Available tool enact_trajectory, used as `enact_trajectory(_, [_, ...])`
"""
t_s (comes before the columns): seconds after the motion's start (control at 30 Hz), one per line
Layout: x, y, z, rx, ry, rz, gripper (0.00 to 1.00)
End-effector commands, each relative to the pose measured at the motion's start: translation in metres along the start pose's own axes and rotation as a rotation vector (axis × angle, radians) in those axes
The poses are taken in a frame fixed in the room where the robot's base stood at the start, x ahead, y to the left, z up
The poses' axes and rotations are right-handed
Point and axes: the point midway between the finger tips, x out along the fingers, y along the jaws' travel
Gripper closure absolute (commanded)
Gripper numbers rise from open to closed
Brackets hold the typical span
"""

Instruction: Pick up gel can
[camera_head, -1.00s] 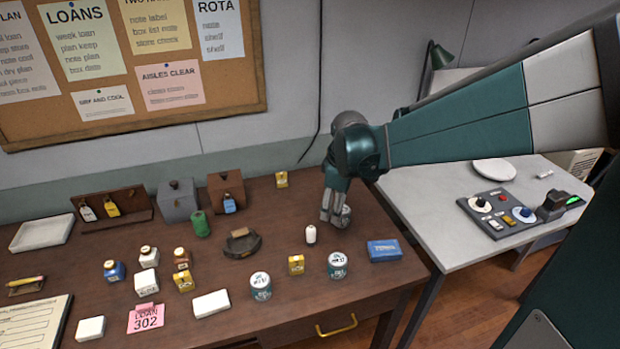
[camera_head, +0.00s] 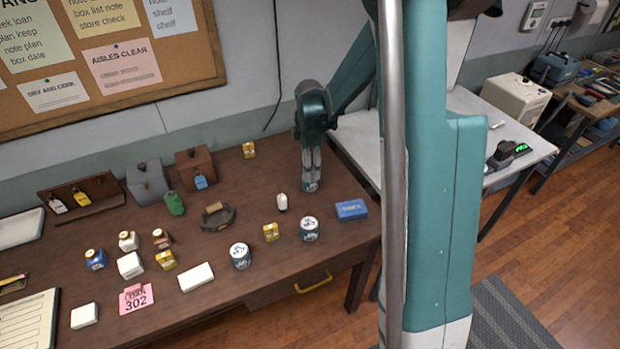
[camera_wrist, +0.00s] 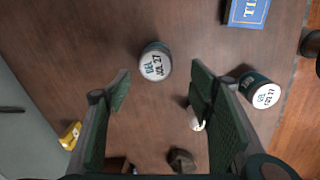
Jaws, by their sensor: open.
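A dark green can with a white lid (camera_wrist: 155,62) stands upright on the brown table in the wrist view. Its lid lettering looks like "GEL" with a date ending in 27. My gripper (camera_wrist: 160,88) is open above it, the can lying just beyond the gap between the fingertips, apart from both. In the head view my gripper (camera_head: 311,178) points down, and this can (camera_head: 311,187) is mostly hidden behind the fingers. A similar can (camera_wrist: 260,92) stands right of my right finger in the wrist view. In the head view it stands nearer the front (camera_head: 310,229).
A third similar can (camera_head: 240,256), a small yellow box (camera_head: 271,232), a white bottle (camera_head: 282,202) and a blue box (camera_head: 351,210) stand nearby. A dark holder (camera_head: 217,217) lies left. Another yellow box (camera_head: 249,149) is near the back. Bare tabletop surrounds the can.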

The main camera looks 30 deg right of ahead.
Motion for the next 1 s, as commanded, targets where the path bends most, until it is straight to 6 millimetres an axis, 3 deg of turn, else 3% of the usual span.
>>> enact_trajectory(0.23, [0.015,0.011,0.008,-0.066,0.0,-0.03,0.47])
enact_trajectory(0.77, [0.021,0.012,0.009,-0.08,0.001,-0.036,0.47])
enact_trajectory(1.0, [0.036,0.011,0.009,-0.08,0.001,-0.036,0.47])
